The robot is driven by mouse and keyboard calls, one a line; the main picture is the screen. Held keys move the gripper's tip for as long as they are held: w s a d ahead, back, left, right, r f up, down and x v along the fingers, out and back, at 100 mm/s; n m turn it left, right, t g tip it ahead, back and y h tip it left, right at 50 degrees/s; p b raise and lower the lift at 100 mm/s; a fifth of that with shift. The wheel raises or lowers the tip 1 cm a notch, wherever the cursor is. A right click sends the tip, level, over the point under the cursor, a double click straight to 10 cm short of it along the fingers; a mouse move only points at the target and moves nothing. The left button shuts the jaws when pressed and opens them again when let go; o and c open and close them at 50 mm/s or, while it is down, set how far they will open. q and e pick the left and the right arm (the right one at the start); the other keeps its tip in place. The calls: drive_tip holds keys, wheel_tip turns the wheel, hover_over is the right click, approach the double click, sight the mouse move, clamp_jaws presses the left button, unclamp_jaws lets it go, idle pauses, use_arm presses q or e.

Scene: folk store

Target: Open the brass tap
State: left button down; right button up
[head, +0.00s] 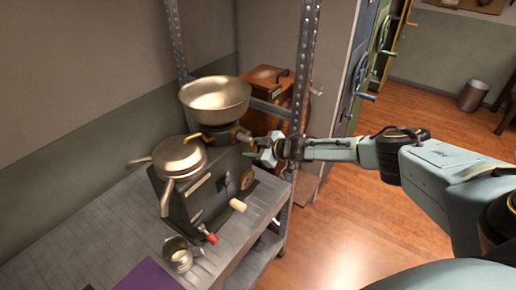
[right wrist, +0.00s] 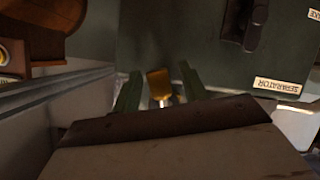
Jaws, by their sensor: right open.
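The dark separator machine (head: 205,195) stands on the grey bench, with a wide metal bowl (head: 215,93) on top. Brass-coloured tap parts (head: 194,138) show just under the bowl. My right gripper (head: 264,156) is at the machine's right side, level with its upper part and below the bowl. In the right wrist view its two green fingers (right wrist: 160,95) are apart. An orange-brass piece on a pale stem (right wrist: 158,82) shows between them, apparently the tap's handle; I cannot tell whether the fingers touch it. My left gripper is not in view.
A lidded metal pan (head: 180,157) with spouts sits at the machine's left. A crank with a wooden grip (head: 238,205) and a red-handled lever (head: 208,236) stick out in front. A metal jug (head: 180,254) stands on the bench (head: 98,232). A perforated shelf post (head: 303,70) rises close behind my gripper.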

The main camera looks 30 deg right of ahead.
drive_tip(key=shift+s+d+r, duration=0.2)
drive_tip(key=shift+s+d, duration=0.1)
drive_tip(key=shift+s, duration=0.25)
drive_tip(key=v, duration=1.2)
drive_tip(key=shift+p, duration=0.3)
drive_tip(key=shift+r, duration=0.1)
